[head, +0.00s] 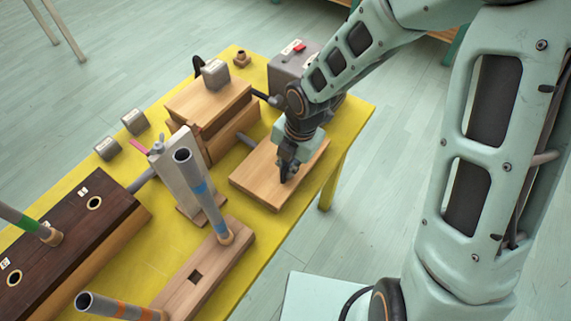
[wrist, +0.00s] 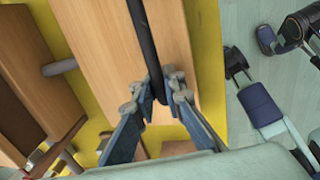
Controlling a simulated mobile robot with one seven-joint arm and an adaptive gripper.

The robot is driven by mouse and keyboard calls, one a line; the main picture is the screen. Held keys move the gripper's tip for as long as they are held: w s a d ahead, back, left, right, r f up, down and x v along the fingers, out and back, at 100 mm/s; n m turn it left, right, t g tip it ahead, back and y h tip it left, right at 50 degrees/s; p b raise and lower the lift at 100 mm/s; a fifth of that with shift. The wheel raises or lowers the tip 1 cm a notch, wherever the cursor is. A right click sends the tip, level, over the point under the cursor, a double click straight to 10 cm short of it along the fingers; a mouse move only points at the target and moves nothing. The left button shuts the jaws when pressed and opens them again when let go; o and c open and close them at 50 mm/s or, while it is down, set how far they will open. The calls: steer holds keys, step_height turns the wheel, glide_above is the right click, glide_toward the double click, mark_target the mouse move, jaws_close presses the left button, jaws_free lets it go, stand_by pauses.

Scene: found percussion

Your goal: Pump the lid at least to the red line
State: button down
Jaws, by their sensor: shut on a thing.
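A wooden box with a lid (head: 193,93) stands on the table, its lid carrying a grey metal block (head: 215,73). A small reddish mark (head: 197,130) shows at the box's near side; I cannot tell for sure that it is the red line. A low wooden board (head: 258,180) lies to the right of the box, with a grey pipe between them. My gripper (head: 287,172) is over this board. In the wrist view my gripper (wrist: 162,92) is shut on a dark handle (wrist: 146,40), which stands out over the board (wrist: 177,62).
The yellow table (head: 350,118) also bears a grey box with a red switch (head: 293,50), two small grey blocks, an upright grey plate (head: 183,175), pipes, a slotted wooden base (head: 213,262) and a dark wooden chest (head: 75,235). The table's right edge is close to the board.

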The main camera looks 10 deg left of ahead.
steer(key=shift+s+d+f, duration=0.1)
steer(key=shift+s+d, duration=0.05)
steer(key=shift+d, duration=0.05)
steer(key=shift+w+a+r+p, duration=0.1)
steer(key=shift+a+r+p, duration=0.1)
steer(key=shift+r+p, duration=0.3)
steer(key=shift+w+a+r+p, duration=0.1)
steer(key=shift+a+r+p, duration=0.1)
steer(key=shift+r+p, duration=0.25)
steer(key=shift+a+r, duration=0.1)
